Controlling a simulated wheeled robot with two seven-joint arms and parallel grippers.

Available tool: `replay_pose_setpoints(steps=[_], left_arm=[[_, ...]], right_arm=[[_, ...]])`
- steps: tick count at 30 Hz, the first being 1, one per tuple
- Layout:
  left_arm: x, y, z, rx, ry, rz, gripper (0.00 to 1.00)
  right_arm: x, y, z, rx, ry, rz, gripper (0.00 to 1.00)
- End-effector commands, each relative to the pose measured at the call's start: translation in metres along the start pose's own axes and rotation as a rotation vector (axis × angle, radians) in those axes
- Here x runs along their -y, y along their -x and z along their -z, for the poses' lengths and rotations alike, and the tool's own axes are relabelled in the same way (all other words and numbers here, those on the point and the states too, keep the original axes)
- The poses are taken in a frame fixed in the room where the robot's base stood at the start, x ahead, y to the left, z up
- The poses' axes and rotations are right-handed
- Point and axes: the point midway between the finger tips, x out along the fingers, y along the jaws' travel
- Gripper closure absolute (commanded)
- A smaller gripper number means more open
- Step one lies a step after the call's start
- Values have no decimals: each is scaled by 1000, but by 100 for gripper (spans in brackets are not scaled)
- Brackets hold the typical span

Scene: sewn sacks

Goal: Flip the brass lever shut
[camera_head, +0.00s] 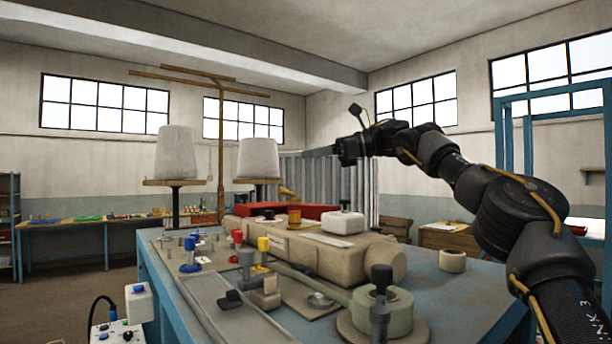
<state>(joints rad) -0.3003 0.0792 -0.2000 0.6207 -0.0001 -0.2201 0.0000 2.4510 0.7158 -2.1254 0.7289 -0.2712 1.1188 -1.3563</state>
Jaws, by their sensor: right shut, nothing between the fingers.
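A small brass-coloured piece (288,193), which looks like the lever, stands up behind the beige machine (325,252) on the blue table. It is small in the picture, and I cannot tell its exact position or whether it is open or shut. My right gripper (318,152) is shut and empty. It is raised above the machine, pointing left, and in the picture it is above and right of the brass piece, apart from it. My left gripper is not in view.
A red part (265,210) and an amber spool (294,217) sit on the machine. Two grey thread cones (176,153) stand behind it. A tape roll (453,261) and a green-grey roll (383,312) are on the table (480,290). Several capped knobs crowd the left side.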

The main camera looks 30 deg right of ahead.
Motion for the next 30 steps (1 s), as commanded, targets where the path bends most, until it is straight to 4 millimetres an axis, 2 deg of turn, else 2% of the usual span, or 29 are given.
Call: replay_pose_setpoints(steps=[4, 11, 26, 30], left_arm=[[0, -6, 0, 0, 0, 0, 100], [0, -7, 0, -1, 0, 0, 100], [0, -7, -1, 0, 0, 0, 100], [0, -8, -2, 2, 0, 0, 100]], right_arm=[[-6, 16, -14, 0, 1, 2, 100], [-9, 27, -22, -1, -1, 3, 100], [-9, 27, -22, -1, -1, 3, 100], [-4, 29, -12, 24, 6, -3, 100]])
